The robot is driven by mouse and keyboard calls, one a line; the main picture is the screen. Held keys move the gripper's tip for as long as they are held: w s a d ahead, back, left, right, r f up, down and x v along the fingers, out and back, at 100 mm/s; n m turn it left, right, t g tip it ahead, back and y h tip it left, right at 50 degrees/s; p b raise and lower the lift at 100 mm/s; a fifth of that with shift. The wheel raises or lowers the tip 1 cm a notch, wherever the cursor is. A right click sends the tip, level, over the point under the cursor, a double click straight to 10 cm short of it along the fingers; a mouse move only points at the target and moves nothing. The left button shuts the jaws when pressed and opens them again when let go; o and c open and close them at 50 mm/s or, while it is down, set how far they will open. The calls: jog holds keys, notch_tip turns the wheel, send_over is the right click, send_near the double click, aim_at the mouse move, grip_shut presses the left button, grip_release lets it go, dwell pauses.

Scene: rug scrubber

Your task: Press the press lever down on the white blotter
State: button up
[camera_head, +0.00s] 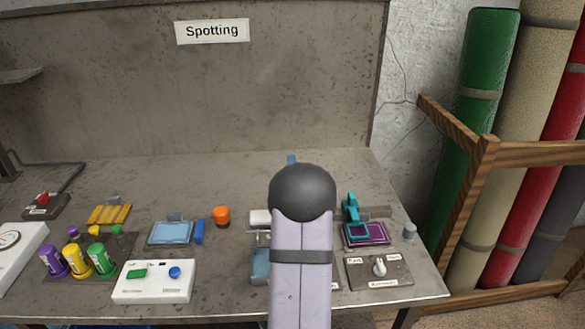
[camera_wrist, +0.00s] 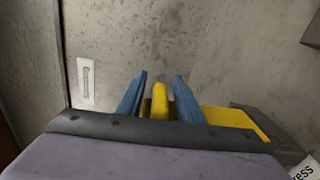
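In the wrist view the two blue fingers of my gripper (camera_wrist: 158,95) stand apart, with a narrow yellow bar (camera_wrist: 160,100) between them. A gap shows beside the bar, and I cannot tell whether a finger touches it. A wider yellow piece (camera_wrist: 237,119) lies to the right, beside a dark grey block; these may be parts of the press lever. A label ending in "ess" (camera_wrist: 302,167) shows at the lower right. In the head view my own arm hides the gripper and the yellow parts. A white block (camera_head: 260,217) shows left of my arm; I cannot tell whether it is the blotter.
A white box with buttons (camera_head: 153,281), a light-blue pad (camera_head: 170,233) and an orange cap (camera_head: 222,216) are left of my arm. A purple-framed pad (camera_head: 367,236), a teal part (camera_head: 350,207) and a switch plate (camera_head: 379,270) are right. A grey back wall bounds the bench.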

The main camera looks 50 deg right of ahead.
jog(key=shift+c, duration=0.6)
grip_shut()
jog(key=shift+w, duration=0.1)
